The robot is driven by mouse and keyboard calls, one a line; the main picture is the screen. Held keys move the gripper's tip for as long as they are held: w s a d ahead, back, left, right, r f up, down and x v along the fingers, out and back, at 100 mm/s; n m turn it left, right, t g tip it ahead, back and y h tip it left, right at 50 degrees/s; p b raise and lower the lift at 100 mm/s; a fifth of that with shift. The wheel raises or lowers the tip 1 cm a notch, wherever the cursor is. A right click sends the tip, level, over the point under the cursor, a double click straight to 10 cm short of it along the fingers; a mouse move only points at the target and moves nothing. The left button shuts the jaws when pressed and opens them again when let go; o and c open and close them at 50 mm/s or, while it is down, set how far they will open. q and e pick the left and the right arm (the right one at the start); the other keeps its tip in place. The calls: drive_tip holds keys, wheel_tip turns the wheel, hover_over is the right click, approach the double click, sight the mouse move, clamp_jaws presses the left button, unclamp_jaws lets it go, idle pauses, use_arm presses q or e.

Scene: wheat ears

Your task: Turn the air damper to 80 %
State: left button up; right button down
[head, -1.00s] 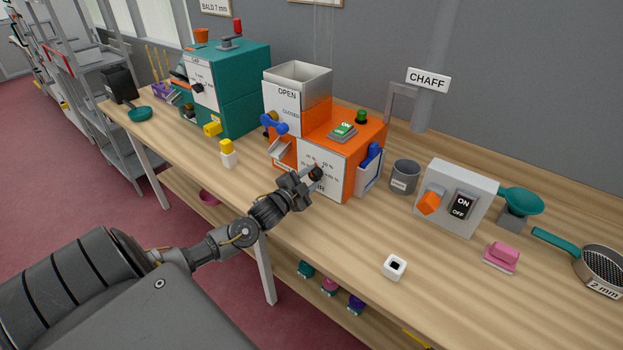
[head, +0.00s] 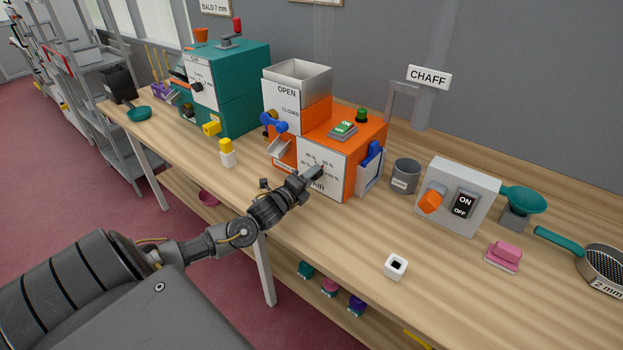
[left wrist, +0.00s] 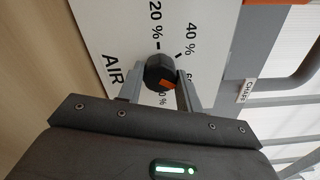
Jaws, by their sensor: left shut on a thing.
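The orange machine (head: 358,138) stands on the bench, with a white dial plate (head: 335,185) on its front marked AIR and in percent. My left gripper (head: 317,174) is at that plate, its fingers shut on the dark damper knob (left wrist: 159,70). In the left wrist view one finger lies on each side of the knob. An orange mark (left wrist: 166,85) shows on the knob's lower part, toward a partly covered percent label. The 20 % and 40 % labels are readable; the 60 label is partly covered by a finger. My right gripper is not in view.
Blue levers (head: 273,123) sit on the machine's left side and a blue clip (head: 370,163) on its right. A grey cup (head: 405,175) and a switch box (head: 457,196) stand to the right. A white-yellow piece (head: 227,153) stands to the left. The bench front is mostly clear.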

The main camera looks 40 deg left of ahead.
use_arm(q)
drive_tip(key=m+b, duration=0.1)
drive_tip(key=m, duration=0.4)
drive_tip(key=shift+f+m, duration=0.1)
drive_tip(key=shift+m, duration=0.2)
drive_tip(key=m+b, duration=0.1)
drive_tip(key=m, duration=0.1)
drive_tip(key=shift+m, duration=0.3)
drive_tip(key=shift+m+b, duration=0.4)
drive_tip(key=shift+m, duration=1.2)
drive_tip(key=o, duration=1)
